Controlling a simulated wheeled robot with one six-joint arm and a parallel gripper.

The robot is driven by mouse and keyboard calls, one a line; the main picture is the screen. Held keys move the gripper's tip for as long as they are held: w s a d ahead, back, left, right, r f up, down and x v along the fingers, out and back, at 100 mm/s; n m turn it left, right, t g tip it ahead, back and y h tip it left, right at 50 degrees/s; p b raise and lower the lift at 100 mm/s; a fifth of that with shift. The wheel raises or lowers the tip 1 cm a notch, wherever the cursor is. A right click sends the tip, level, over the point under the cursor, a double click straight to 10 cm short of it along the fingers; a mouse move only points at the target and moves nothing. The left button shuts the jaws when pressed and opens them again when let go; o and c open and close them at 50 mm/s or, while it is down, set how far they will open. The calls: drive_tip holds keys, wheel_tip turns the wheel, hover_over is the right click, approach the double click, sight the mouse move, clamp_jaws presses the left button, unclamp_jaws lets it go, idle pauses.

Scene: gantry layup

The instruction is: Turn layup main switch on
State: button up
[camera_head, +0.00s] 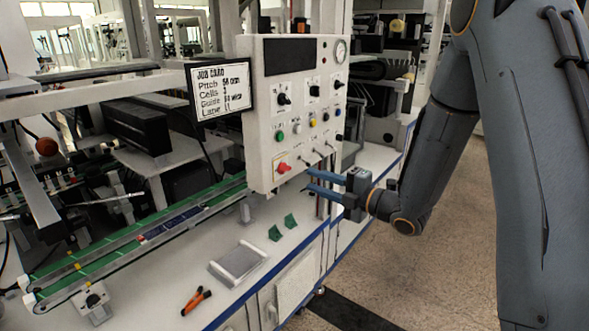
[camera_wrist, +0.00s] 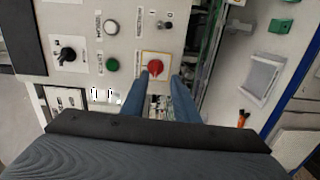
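The control panel (camera_head: 262,110) is an upright pale box above the bench. Its red rotary switch (camera_head: 283,168) sits at the panel's lower left, and in the wrist view the red knob (camera_wrist: 155,68) is on a yellow-edged square plate. I take this as the main switch; its label is too small to read. My gripper (camera_head: 308,181) has two blue fingers, open and empty, just right of the red switch in the head view. In the wrist view my gripper (camera_wrist: 160,77) has its fingertips on either side of the knob's near edge. Contact cannot be told.
A green button (camera_head: 280,136) and black selector knobs (camera_head: 284,98) are close to the switch. A job card screen (camera_head: 221,88) hangs left of the panel. Below are a conveyor (camera_head: 150,240), a grey tray (camera_head: 238,264), green blocks (camera_head: 290,221) and an orange-handled tool (camera_head: 196,300).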

sight(288, 171)
drive_tip(key=shift+n+y, duration=0.3)
drive_tip(key=shift+y, duration=0.1)
drive_tip(key=p+x, duration=0.1)
drive_tip(key=x, duration=0.3)
drive_tip(key=p+x, duration=0.1)
drive_tip(key=x, duration=0.2)
drive_tip(key=shift+a+r+p, duration=0.2)
drive_tip(key=shift+a+p, duration=0.1)
drive_tip(key=shift+a, duration=0.2)
drive_tip(key=shift+d, duration=0.1)
clamp_jaws()
